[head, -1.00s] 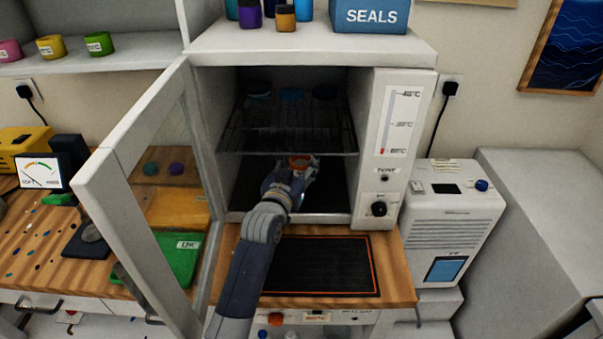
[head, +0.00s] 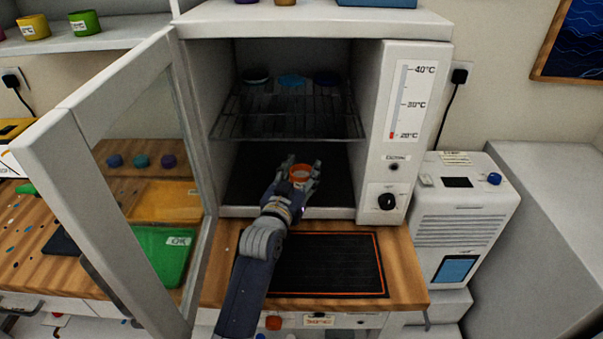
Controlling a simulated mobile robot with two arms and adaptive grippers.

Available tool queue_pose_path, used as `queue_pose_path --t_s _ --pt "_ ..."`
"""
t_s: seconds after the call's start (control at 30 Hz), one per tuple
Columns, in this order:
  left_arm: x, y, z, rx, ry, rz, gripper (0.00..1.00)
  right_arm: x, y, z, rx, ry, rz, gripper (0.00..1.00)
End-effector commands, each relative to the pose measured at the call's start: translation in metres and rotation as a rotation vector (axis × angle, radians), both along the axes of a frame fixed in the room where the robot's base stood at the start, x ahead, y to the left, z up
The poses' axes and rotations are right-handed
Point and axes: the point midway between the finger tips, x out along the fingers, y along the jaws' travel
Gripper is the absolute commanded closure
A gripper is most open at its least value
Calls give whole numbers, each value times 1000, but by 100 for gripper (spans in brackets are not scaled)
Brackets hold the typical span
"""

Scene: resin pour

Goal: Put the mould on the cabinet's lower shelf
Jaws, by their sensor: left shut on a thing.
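The mould (head: 300,171) is a small round orange cup with a pale top, seen in the head view inside the cabinet (head: 310,21). My left gripper (head: 301,181) is shut on it, with a finger on each side. The mould is upright over the dark lower shelf (head: 255,180), below the wire rack. I cannot tell whether its base touches the shelf. The cabinet door (head: 101,170) stands open to the left. My right gripper is not in view.
A wire rack (head: 255,125) above my gripper holds several dark and blue round pieces. A black mat (head: 328,265) with an orange edge lies on the wooden counter in front. A white unit (head: 464,212) stands to the right. The lower shelf is clear around the mould.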

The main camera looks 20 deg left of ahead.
Motion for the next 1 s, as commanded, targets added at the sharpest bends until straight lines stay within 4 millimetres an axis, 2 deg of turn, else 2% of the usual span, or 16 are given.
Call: queue_pose_path --t_s 0.17,0.4,0.6,0.63,0.7,1.0 --pt "0 0 0 0 -1 0 79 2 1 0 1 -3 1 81" --pt "0 0 -8 1 0 0 79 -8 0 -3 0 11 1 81" --pt "0 0 -11 1 -1 0 79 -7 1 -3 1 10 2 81" --pt "0 0 -12 1 0 0 52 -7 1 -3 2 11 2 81" --pt "0 0 -11 0 0 0 36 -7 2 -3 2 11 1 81" --pt "0 0 -11 0 0 0 34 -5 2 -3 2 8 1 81"
